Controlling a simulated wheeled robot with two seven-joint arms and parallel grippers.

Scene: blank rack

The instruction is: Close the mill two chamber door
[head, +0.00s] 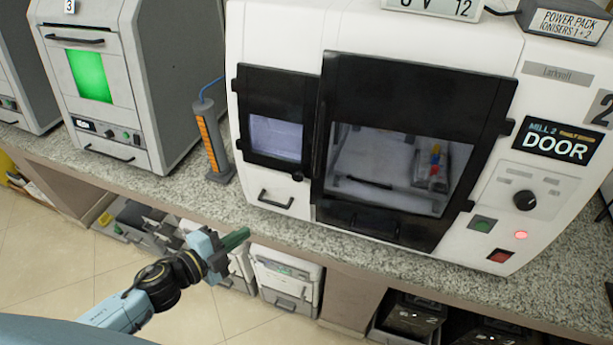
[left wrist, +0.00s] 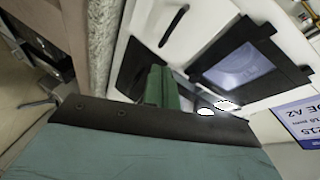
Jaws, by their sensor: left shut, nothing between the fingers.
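The mill two machine is a large white cabinet (head: 275,30) on the counter, with a "MILL 2 DOOR" label (head: 556,140) at its right. Its chamber door (head: 420,85) is a large black frame with a clear window. A tray with small red, yellow and blue pieces (head: 434,160) shows behind the window. I cannot tell whether the door sits flush or slightly ajar. My left gripper (head: 236,239) is in front of the counter edge, below and left of the door, apart from it. Its green fingers (left wrist: 162,88) are shut and empty. My right gripper is not in view.
A smaller black-framed window (head: 277,115) is left of the door; a control panel with a knob (head: 525,200) and a lit red lamp (head: 521,235) is right. An orange-striped post (head: 211,143) and a machine with a green window (head: 90,74) stand left on the granite counter (head: 190,197).

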